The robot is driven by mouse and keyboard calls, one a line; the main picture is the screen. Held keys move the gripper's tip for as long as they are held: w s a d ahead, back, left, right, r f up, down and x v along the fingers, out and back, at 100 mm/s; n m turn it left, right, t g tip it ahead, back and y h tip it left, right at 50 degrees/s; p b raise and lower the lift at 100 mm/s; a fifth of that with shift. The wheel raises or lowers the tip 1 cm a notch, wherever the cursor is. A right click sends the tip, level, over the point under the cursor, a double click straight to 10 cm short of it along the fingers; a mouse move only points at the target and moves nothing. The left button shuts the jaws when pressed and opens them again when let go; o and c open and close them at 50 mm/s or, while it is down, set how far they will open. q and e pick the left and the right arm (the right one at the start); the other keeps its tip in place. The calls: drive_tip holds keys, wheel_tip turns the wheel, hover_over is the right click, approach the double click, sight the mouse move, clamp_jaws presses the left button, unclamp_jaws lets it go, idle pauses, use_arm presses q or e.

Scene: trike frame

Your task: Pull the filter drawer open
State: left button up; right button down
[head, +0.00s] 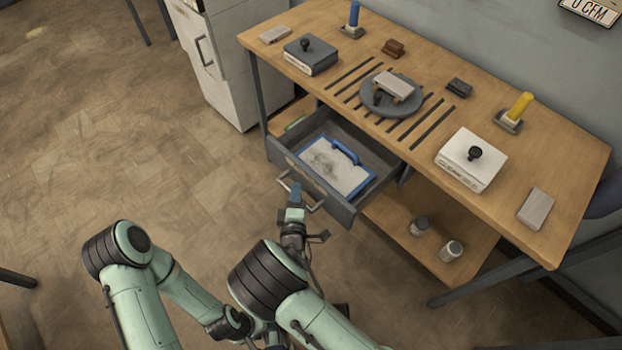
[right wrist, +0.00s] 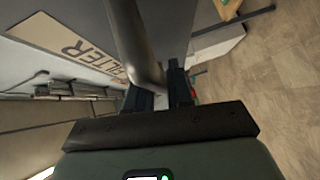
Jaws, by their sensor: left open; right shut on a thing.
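The grey filter drawer (head: 338,209) under the workbench stands pulled out. A filter with a blue frame and a smudged pale face (head: 336,172) lies inside it. My right gripper (head: 295,194) is at the drawer's front and shut on its metal handle (head: 313,206). In the right wrist view the handle bar (right wrist: 148,72) passes between the fingers of the right gripper (right wrist: 160,92), beside the drawer's FILTER label (right wrist: 88,58). My left gripper (head: 275,338) is low in the head view, away from the drawer. It is open, though my arms partly hide it.
The workbench (head: 545,205) carries a round grey plate (head: 377,100) over slots, a white box with a black knob (head: 470,162), a dark box (head: 311,54) and small blocks. Two jars (head: 451,250) stand on the lower shelf. A white cabinet (head: 222,70) stands left.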

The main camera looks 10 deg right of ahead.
drive_tip(key=shift+s+a, duration=1.1)
drive_tip(key=shift+a, duration=0.3)
drive_tip(key=c, duration=1.1)
unclamp_jaws()
drive_tip(key=s+a+r+p, duration=0.1)
drive_tip(key=s+r, duration=0.1)
drive_tip(key=s, duration=1.1)
drive_tip(key=shift+a, duration=0.25)
drive_tip(key=shift+f, duration=0.1)
